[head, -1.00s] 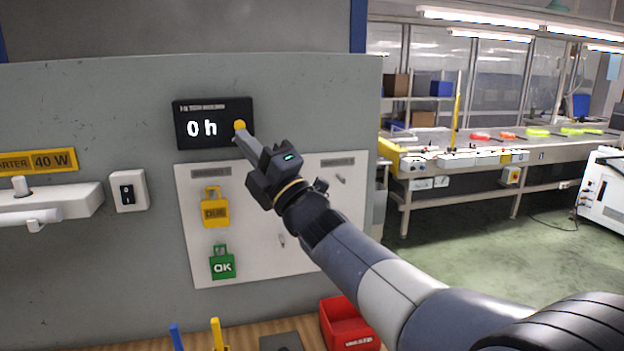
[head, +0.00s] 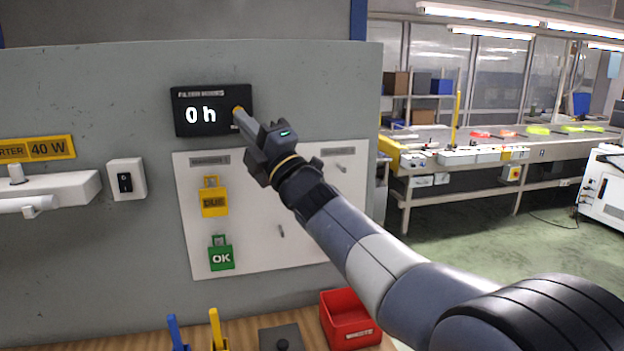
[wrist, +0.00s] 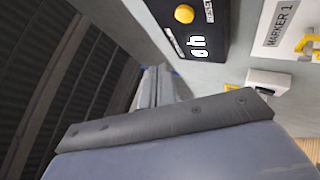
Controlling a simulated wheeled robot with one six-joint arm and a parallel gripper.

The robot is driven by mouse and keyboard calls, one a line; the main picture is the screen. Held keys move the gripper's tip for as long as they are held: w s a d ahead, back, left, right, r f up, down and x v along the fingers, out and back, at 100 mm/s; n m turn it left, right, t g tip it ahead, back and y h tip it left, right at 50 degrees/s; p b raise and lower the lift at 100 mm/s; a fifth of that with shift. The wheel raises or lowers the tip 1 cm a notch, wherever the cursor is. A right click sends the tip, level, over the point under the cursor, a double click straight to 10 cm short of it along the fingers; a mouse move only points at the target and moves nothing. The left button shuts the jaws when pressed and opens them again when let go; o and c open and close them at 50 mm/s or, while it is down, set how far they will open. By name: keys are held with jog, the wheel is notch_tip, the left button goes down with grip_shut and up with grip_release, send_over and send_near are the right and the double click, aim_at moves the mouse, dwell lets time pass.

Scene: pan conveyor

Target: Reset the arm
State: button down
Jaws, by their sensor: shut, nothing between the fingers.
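My gripper (head: 238,117) is shut and empty, with its fingertips at the lower right corner of a black display box (head: 195,126) reading "0 h". A yellow round button (head: 238,109) on that box is partly covered by the fingertips in the head view. In the wrist view the button (wrist: 184,14) shows uncovered beside the lit digits on the box (wrist: 218,20). The head view does not show whether the fingertips touch it. My arm reaches in from the lower right.
Below the box, a white board (head: 253,240) holds a yellow "DUE" tag (head: 214,204) and a green "OK" tag (head: 221,259). A switch (head: 125,181) is at left. A red bin (head: 350,322) stands on the wooden bench (head: 120,342). A conveyor bench (head: 440,143) is at right.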

jog(key=p, duration=0.2)
jog(key=w+p, duration=0.1)
jog(key=p, duration=0.2)
jog(key=shift+w+a+r+p, duration=0.25)
jog(key=shift+w+p, duration=0.1)
jog(key=shift+s+p, duration=0.1)
jog(key=shift+p, duration=0.3)
